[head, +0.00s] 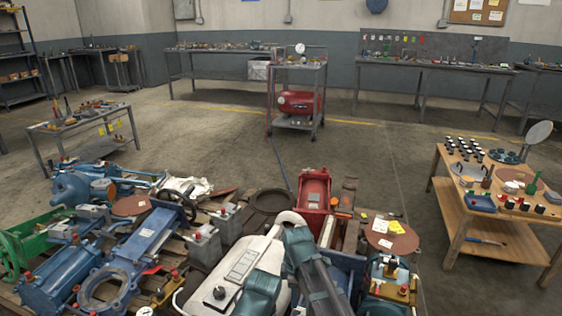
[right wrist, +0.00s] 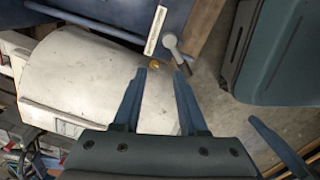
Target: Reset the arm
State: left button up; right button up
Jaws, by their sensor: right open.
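My right gripper (right wrist: 160,70) is open in the right wrist view. Its two dark blue fingers are apart, with nothing held between them. Behind the fingers is a large smooth white rounded surface with a small brass-coloured spot; I cannot tell whether the fingertips touch it. In the head view, dark grey-green links of my arm (head: 312,270) stand folded at the bottom centre, among the pallet goods. The fingers cannot be made out there. My left gripper does not show.
Pallet goods crowd the front: a blue machine part (head: 140,240), a red casting (head: 314,195) and a black ring (head: 271,201). A wooden table (head: 452,200) with small items stands at right. A red compressor (head: 298,103) stands farther back. Open floor (head: 210,140) lies between.

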jog(key=s+d+m, duration=1)
jog(key=d+m, duration=0.3)
jog(key=m, duration=0.4)
jog(key=s+a+n+h, duration=0.1)
jog(key=s+a+n, duration=0.35)
jog(key=a, duration=0.65)
notch_tip(320, 180, up, 38)
jog(key=p, duration=3.7)
jog(key=shift+s+f+m, duration=0.15)
jog(key=shift+s+m, duration=0.15)
jog(key=shift+m, duration=0.15)
